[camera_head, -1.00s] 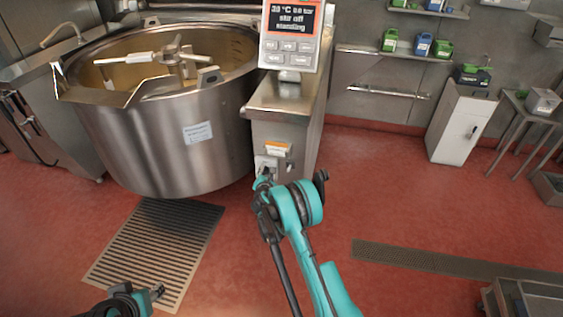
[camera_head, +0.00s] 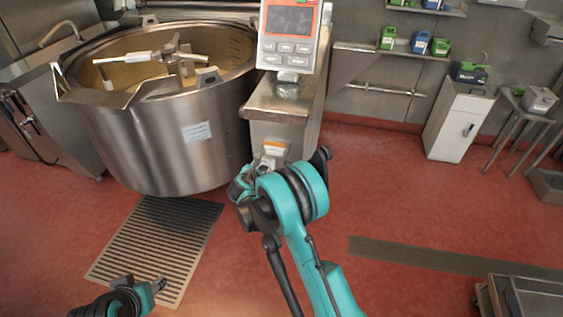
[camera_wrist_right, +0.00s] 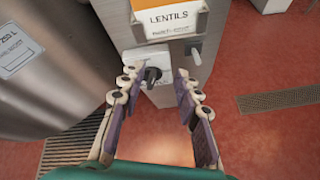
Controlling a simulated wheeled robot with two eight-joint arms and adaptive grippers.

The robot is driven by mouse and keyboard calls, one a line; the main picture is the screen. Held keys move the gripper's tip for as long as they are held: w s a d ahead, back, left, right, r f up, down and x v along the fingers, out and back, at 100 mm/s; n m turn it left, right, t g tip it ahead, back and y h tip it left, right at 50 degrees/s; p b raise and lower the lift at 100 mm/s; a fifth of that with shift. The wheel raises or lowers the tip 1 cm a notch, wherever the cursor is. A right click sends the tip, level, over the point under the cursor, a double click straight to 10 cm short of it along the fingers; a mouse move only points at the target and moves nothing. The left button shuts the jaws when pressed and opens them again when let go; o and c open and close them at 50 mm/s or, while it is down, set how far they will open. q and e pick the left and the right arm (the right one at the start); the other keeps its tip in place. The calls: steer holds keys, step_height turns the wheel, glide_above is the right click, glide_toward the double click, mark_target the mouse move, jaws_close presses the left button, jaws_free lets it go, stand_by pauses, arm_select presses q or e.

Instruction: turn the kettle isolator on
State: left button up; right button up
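The kettle (camera_head: 165,120) is a big steel bowl at the left. Its steel column (camera_head: 290,135) carries a control panel (camera_head: 288,38) whose screen is dark. In the right wrist view, the isolator's small black handle (camera_wrist_right: 152,75) sits on a pale box (camera_wrist_right: 138,62) on the column's face. My right gripper (camera_wrist_right: 164,82) is open, its purple-padded fingers apart on either side of the handle's area, holding nothing. In the head view the right gripper (camera_head: 243,180) is low by the column and hides the isolator. My left gripper (camera_head: 158,284) is at bottom left; its fingers are too small to judge.
An orange-and-white "LENTILS" card (camera_wrist_right: 168,18) is above the isolator, with a small grey stub (camera_wrist_right: 194,52) right of it. A floor grate (camera_head: 155,250) lies below the kettle. A white cabinet (camera_head: 458,125) stands at the back right. The red floor between is clear.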

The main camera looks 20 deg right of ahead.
arm_select(q)
steer(key=shift+d+r, duration=0.2)
steer(key=shift+d, duration=0.55)
arm_select(e)
steer(key=s+d+r+m+g+y, duration=0.1)
steer(key=s+d+r+m, duration=0.2)
steer(key=s+r+m, duration=0.5)
step_height(320, 180, up, 3)
steer(key=shift+s+r+g, duration=0.1)
steer(key=shift+s+g, duration=0.2)
steer(key=shift+s, duration=0.9)
steer(key=shift+d, duration=0.1)
